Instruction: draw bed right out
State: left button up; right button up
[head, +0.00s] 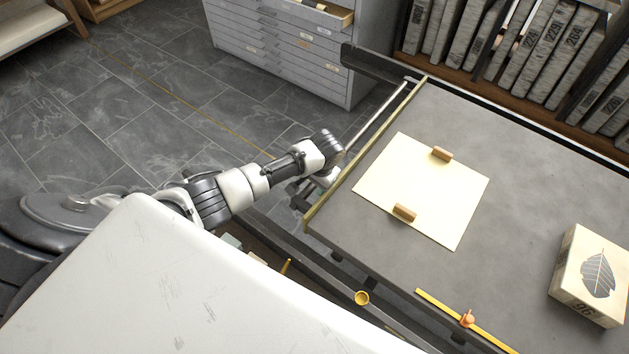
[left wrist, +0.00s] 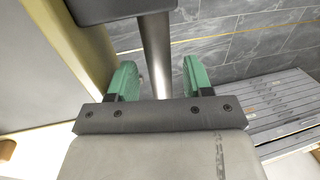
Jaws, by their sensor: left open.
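The bed (head: 480,180) is a flat grey slab with a brass-coloured edge strip on its left side. A pale metal bar (head: 378,115) runs along that side, a little off the edge. My left gripper (head: 328,178) is at the bar's nearer part; my wrist hides most of its fingers in the head view. In the left wrist view, the green pads of the open left gripper (left wrist: 163,78) stand on either side of the bar (left wrist: 156,45), with gaps showing. The brass edge (left wrist: 80,45) is to the left there. My right gripper is not in view.
On the bed lie a cream sheet (head: 405,180) with two wooden blocks and a leaf-marked box (head: 592,275). A yellow strip (head: 465,318) is at its near side. A grey drawer cabinet (head: 290,45) stands behind. Tiled floor (head: 130,95) is open at left.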

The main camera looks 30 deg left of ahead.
pick_arm(q)
grip_shut()
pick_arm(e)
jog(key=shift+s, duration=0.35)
